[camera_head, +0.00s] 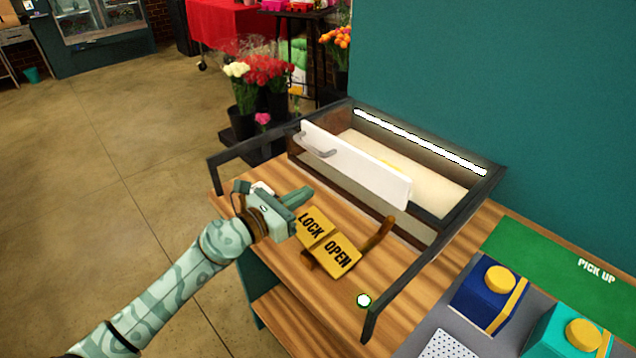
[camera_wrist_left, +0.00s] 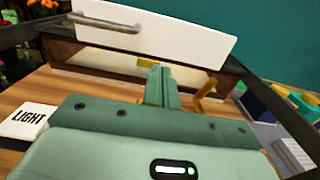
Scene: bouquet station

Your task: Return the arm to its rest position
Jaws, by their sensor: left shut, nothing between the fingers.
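My left arm reaches in from the lower left in the head view. Its gripper (camera_head: 303,196) is shut and empty, its fingertips above the wooden counter beside the yellow LOCK/OPEN plate (camera_head: 328,238). In the left wrist view the closed fingers (camera_wrist_left: 161,84) point toward the station's box, below the white panel (camera_wrist_left: 165,32). I cannot tell whether the fingertips touch anything. My right gripper is not in view.
The white panel (camera_head: 355,165) with its metal handle fronts a lit box. A dark frame (camera_head: 433,255) surrounds the counter. A brown lever (camera_head: 376,238) rises by the plate. A LIGHT label (camera_wrist_left: 25,120) shows left. Blue (camera_head: 488,298) and teal (camera_head: 560,332) boxes stand right.

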